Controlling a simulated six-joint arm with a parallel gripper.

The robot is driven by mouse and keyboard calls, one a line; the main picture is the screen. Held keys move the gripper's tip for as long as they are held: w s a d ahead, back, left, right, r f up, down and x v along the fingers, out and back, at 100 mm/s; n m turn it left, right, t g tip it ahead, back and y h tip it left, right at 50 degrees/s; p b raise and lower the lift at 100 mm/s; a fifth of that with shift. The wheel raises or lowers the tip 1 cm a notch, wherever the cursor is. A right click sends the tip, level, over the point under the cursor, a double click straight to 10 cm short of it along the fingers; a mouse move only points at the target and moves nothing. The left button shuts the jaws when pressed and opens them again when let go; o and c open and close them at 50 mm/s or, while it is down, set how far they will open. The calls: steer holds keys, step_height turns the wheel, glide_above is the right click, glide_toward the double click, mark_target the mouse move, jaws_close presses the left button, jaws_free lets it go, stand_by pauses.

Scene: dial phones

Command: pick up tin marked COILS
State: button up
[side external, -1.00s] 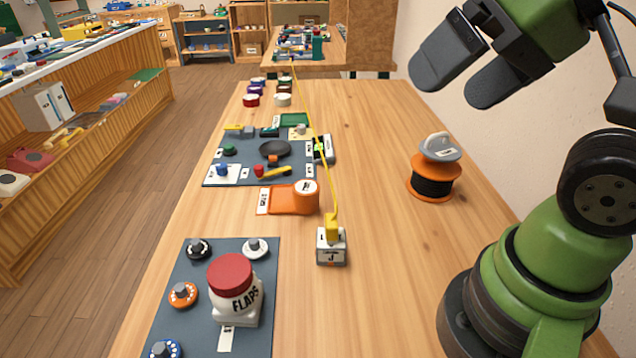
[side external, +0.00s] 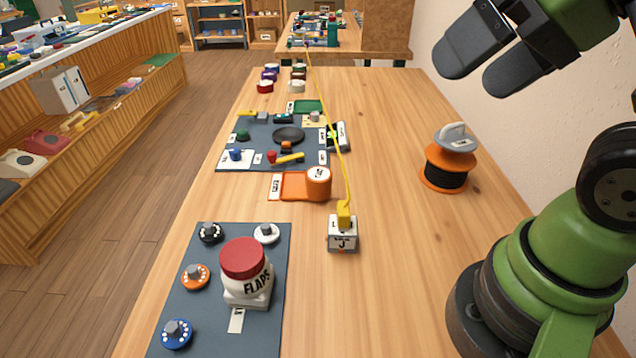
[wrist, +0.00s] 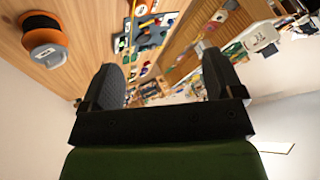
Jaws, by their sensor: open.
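No label reading COILS can be made out. An orange tin (side external: 318,184) with a white label on its lid stands at the right end of an orange tray (side external: 292,186); its lettering is too small to read. Several small tins, including a red one (side external: 265,87) and a white one (side external: 297,87), stand at the far end of the table, their labels unreadable. My gripper (side external: 487,62) is open and empty, high above the right side of the table, well apart from the tins. In the wrist view its two fingers (wrist: 163,82) are spread with nothing between them.
An orange-and-black spool (side external: 446,168) with a grey weight on top stands at right near the wall. A white jar marked FLAPS (side external: 247,282) stands on the near dark mat with dials.

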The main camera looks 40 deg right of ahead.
steer(key=g+h, duration=0.2)
steer(key=g, duration=0.4)
glide_above(318, 172)
steer(key=s+a, duration=0.1)
steer(key=s, duration=0.1)
step_height(318, 172, down, 13)
steer(key=shift+m+g, duration=0.3)
steer(key=shift+g, duration=0.3)
steer(key=f, duration=0.3)
steer(key=w+f, duration=0.1)
steer(key=f, duration=0.7)
steer(key=shift+w+d, duration=0.15)
steer(key=shift+w, duration=0.25)
steer(key=shift+w+d+f, duration=0.1)
steer(key=shift+d+f, duration=0.1)
steer(key=shift+f, duration=1.35)
steer(key=shift+d+f, duration=0.15)
steer(key=shift+f, duration=1.35)
steer(key=c, duration=1)
